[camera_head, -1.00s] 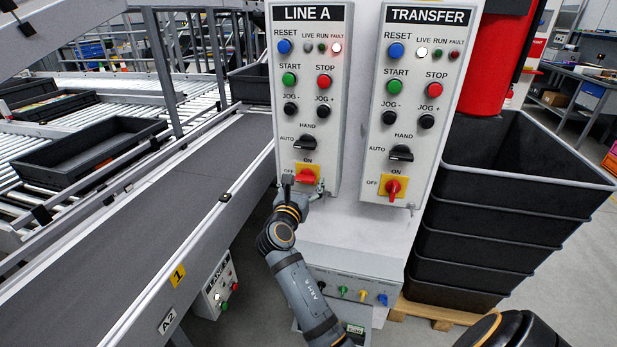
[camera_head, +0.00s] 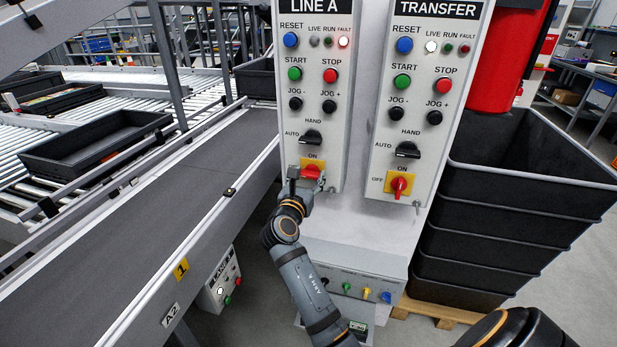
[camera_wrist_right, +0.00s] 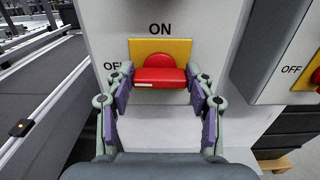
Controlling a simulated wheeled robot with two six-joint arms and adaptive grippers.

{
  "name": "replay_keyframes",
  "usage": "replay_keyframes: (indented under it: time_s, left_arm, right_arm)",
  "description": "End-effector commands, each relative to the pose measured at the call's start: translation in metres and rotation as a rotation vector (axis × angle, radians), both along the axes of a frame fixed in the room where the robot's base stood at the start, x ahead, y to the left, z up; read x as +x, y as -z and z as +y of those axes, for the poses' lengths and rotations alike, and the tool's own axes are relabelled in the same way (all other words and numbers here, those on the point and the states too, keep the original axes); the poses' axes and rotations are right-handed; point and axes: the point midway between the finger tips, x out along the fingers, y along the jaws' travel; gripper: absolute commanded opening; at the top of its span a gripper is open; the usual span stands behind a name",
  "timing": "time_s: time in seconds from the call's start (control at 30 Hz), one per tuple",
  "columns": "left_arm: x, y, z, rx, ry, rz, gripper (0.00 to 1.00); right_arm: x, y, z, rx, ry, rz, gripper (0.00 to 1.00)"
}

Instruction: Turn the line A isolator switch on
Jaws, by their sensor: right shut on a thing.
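The line A isolator switch is a red handle (camera_wrist_right: 160,75) on a yellow plate (camera_wrist_right: 178,46), with ON above and OFF at the left. In the right wrist view its bar lies level. In the head view the red handle (camera_head: 311,171) is partly covered by my right gripper (camera_head: 303,183) at the bottom of the LINE A panel (camera_head: 321,62). In the right wrist view, my right gripper (camera_wrist_right: 155,85) has its fingers at the left and right ends of the handle, shut on it. My left gripper is not in view.
The TRANSFER panel (camera_head: 425,62), with its own red isolator handle (camera_head: 399,184), is close on the right. A conveyor (camera_head: 165,200) runs along the left. Stacked black crates (camera_head: 500,245) stand at the right. The line A FAULT lamp (camera_head: 344,42) is lit.

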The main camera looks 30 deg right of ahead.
Motion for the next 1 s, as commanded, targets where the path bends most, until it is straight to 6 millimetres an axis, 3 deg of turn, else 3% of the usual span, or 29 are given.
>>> replay_keyframes:
  time_s: [0.57,1.0]
  left_arm:
    - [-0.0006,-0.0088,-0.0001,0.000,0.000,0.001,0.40]
    - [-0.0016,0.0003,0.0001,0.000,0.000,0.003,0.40]
  right_arm:
    - [-0.0013,-0.0002,-0.0011,0.252,-0.001,-0.296,0.23]
    - [-0.0025,0.0031,-0.0023,0.525,0.000,-0.615,0.23]
